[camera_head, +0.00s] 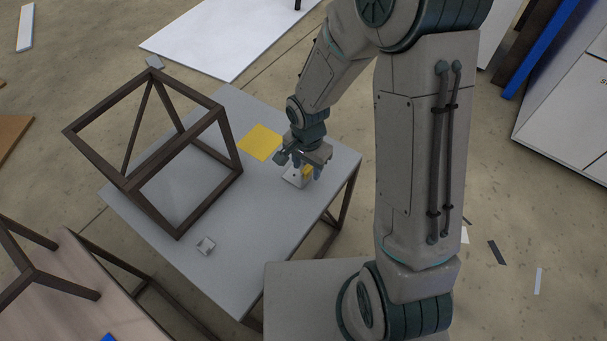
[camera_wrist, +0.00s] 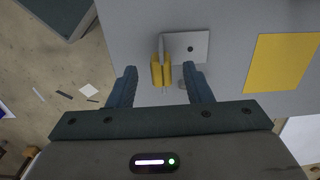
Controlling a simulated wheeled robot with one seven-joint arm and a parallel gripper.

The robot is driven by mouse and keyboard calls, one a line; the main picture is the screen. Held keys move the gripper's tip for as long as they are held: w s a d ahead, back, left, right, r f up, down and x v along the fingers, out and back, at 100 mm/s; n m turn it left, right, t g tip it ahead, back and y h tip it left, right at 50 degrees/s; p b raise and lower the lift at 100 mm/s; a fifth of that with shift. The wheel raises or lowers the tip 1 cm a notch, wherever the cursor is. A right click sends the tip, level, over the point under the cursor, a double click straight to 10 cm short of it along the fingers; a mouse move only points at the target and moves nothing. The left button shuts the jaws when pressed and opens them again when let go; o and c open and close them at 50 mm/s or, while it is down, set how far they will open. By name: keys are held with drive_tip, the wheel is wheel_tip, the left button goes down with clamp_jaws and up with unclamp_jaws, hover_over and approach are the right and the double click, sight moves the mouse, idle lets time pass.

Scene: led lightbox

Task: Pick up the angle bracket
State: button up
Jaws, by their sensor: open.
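The angle bracket (camera_wrist: 190,45) is a light grey metal piece on the grey table, with a flat plate that has a dark hole and a thin upright flange seen nearly edge-on. A small yellow block (camera_wrist: 157,74) is at the flange's near end; I cannot tell whether it is fixed to it. In the head view the bracket (camera_head: 294,179) is partly hidden under my gripper (camera_head: 303,168). In the wrist view my gripper (camera_wrist: 160,71) is open, its two fingers apart on either side of the yellow block. No contact shows.
A dark open frame (camera_head: 180,155) stands on the table (camera_head: 262,255) to the left. A yellow square (camera_head: 260,142) lies flat behind my gripper.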

wheel_tip(320, 180, down, 4)
drive_tip(key=shift+w+r+b, duration=0.1)
drive_tip(key=shift+r+b, duration=0.1)
drive_tip(key=shift+b, duration=0.1)
clamp_jaws()
drive_tip(key=shift+r, duration=0.1)
drive_tip(key=shift+r, duration=0.4)
drive_tip(key=r, duration=0.2)
drive_tip(key=r+p, duration=0.1)
drive_tip(key=shift+d+r, duration=0.2)
drive_tip(key=shift+r, duration=0.2)
drive_tip(key=s+d+r+p, duration=0.1)
drive_tip(key=s+d+r, duration=0.1)
drive_tip(key=d, duration=0.3)
drive_tip(key=s+d+r+p, duration=0.1)
drive_tip(key=s+d+r, duration=0.1)
drive_tip(key=d+r, duration=0.2)
drive_tip(key=shift+s+d+r, duration=0.15)
drive_tip(key=shift+s+d, duration=0.1)
drive_tip(key=shift+d, duration=0.45)
